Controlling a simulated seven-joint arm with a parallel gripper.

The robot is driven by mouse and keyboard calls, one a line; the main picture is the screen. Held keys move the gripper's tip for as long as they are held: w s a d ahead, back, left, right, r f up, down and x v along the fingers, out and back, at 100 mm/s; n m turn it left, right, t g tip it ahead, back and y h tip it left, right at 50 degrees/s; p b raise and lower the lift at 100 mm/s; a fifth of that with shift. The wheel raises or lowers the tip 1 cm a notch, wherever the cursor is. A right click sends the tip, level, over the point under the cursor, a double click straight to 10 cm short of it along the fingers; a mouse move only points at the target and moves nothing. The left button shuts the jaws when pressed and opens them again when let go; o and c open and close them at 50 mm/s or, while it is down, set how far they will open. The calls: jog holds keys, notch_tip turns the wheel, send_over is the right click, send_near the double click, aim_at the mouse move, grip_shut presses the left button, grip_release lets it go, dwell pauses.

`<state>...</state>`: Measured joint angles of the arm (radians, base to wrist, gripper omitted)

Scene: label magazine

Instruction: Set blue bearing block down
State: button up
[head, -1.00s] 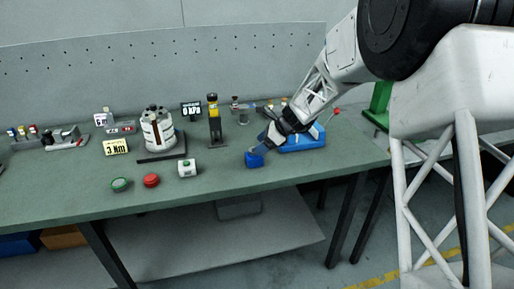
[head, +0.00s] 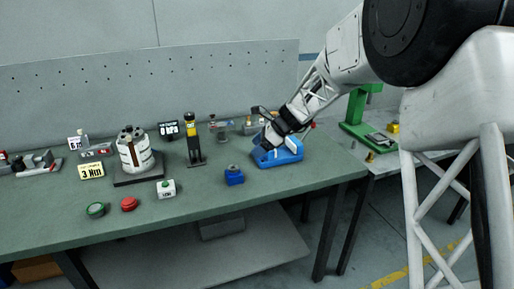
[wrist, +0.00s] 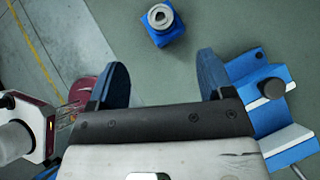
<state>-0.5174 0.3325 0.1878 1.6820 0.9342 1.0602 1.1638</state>
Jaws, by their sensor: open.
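The blue bearing block (head: 234,176) stands upright on the green bench top, near its front edge. In the wrist view the block (wrist: 166,28) shows from above, with a round grey ring on top, ahead of my fingertips and clear of them. My gripper (head: 265,142) is above and beside the blue fixture (head: 280,153), to the right of and behind the block. In the wrist view my gripper (wrist: 163,80) has its two dark blue fingers wide apart with nothing between them.
The blue fixture also shows close by my right finger in the wrist view (wrist: 268,88). A yellow-black post (head: 192,140) stands behind. Bench around the block is clear.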

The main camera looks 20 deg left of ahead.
dwell(0.7)
jog(key=s+d+r+n+t+h, duration=0.15)
jog(key=s+d+r, duration=0.3)
jog(key=d, duration=0.55)
jog(key=s+d+r+n+t+h, duration=0.1)
jog(key=s+d+r+n, duration=0.3)
jog(key=d, duration=0.6)
jog(key=s+d+r+n+t+h, duration=0.1)
jog(key=s+d+r, duration=0.3)
jog(key=d, duration=0.6)
jog(key=s+d+f+n+t+h, duration=0.1)
jog(key=s+d+f+n+h, duration=0.1)
jog(key=s+d, duration=1)
jog(key=s+d+f+n+t+h, duration=0.1)
jog(key=s+d+n, duration=0.4)
jog(key=s+d, duration=0.7)
jog(key=s+f+h, duration=0.1)
jog(key=s+h, duration=0.1)
jog(key=s, duration=0.1)
jog(key=shift+s+f, duration=0.2)
